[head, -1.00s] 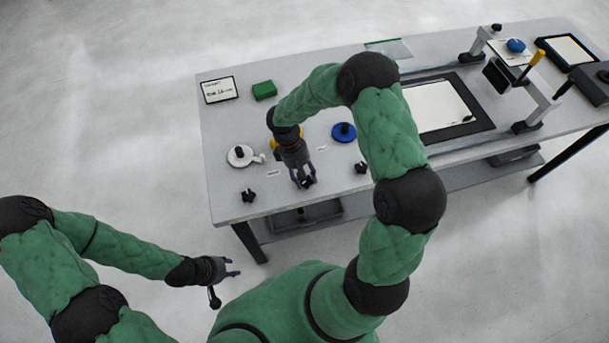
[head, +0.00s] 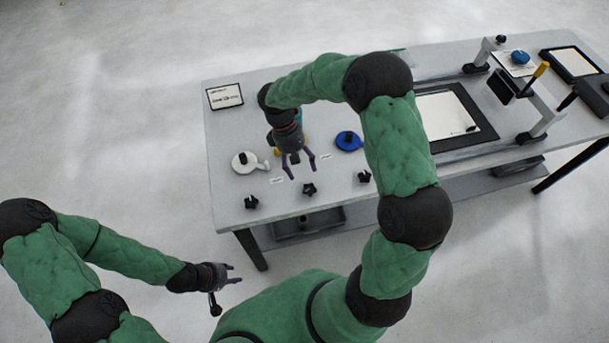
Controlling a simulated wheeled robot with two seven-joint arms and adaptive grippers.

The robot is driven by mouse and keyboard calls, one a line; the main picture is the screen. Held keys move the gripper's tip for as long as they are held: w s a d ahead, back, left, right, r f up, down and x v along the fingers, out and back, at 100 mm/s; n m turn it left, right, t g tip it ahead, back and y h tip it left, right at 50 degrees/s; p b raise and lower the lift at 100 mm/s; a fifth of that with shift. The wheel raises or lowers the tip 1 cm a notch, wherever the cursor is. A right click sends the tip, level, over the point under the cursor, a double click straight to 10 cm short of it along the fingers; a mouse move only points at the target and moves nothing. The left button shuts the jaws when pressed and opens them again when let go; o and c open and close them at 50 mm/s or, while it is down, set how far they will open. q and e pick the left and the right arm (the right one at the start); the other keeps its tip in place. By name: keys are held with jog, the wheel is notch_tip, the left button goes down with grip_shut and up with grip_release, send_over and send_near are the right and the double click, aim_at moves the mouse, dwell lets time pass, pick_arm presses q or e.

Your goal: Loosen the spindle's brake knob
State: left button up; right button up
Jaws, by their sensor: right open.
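Several black knobs sit along the table's front edge: a left star knob (head: 251,202), a middle star knob (head: 310,190) and a right knob (head: 363,177). Behind them are a white disc spindle (head: 244,161), a blue disc spindle (head: 348,141), and a yellow part (head: 277,151) mostly hidden behind my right gripper. My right gripper (head: 301,174) is open and empty, its fingers spread behind the middle knob and apart from it in the picture. My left gripper (head: 238,274) has parted fingers and is empty, off the table at lower left.
A framed sign (head: 225,96) lies at the table's back left. A black-framed panel (head: 447,118), a stand with a yellow handle (head: 541,70) and a dark box (head: 594,95) occupy the right. My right arm crosses above the table's middle.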

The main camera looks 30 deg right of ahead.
jog(key=shift+v, duration=1.55)
